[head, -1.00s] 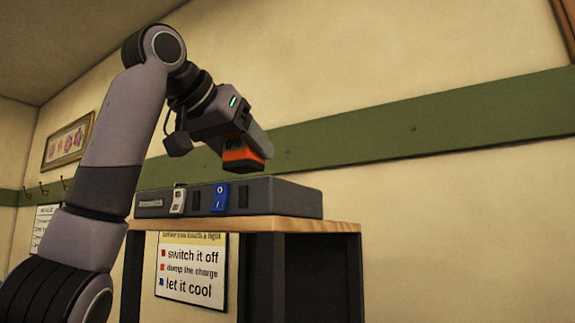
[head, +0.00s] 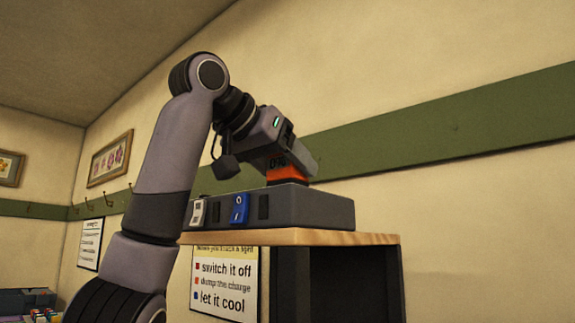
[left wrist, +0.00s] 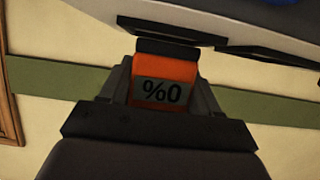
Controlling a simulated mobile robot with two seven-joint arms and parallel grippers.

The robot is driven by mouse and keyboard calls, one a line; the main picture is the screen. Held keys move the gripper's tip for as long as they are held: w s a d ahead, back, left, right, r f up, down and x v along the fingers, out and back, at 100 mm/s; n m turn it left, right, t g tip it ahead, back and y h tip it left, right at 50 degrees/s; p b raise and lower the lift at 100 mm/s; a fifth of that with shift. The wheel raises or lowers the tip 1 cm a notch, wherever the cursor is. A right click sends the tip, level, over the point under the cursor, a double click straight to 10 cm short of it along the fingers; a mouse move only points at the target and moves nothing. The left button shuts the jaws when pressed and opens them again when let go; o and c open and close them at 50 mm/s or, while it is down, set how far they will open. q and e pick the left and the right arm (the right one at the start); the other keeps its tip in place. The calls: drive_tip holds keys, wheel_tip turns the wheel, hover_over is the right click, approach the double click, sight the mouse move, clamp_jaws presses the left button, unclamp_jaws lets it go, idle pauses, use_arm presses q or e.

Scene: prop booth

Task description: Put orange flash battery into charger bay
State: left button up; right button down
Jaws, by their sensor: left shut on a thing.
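The orange flash battery (head: 287,175) is held in my left gripper (head: 283,163), which is shut on it. The charger (head: 310,207) is a long dark grey box on the wooden shelf top. The battery is over its right part in the head view, its lower edge at the charger's top edge. The top surface is hidden, so I cannot tell whether the battery is inside a bay. In the left wrist view, the battery (left wrist: 163,88) shows a grey label and a dark end close to the charger (left wrist: 225,25). My right gripper is not in view.
The wooden top (head: 300,237) stands on dark supports. A sign (head: 224,283) hangs below it. Colourful items (head: 45,315) lie at the lower left. The wall to the right is clear.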

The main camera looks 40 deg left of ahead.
use_arm(q)
drive_tip(key=shift+f+b, duration=0.5)
drive_tip(key=o, duration=1.4)
drive_tip(key=b+v, duration=0.1)
drive_tip(key=v, duration=0.6)
drive_tip(key=shift+s, duration=0.15)
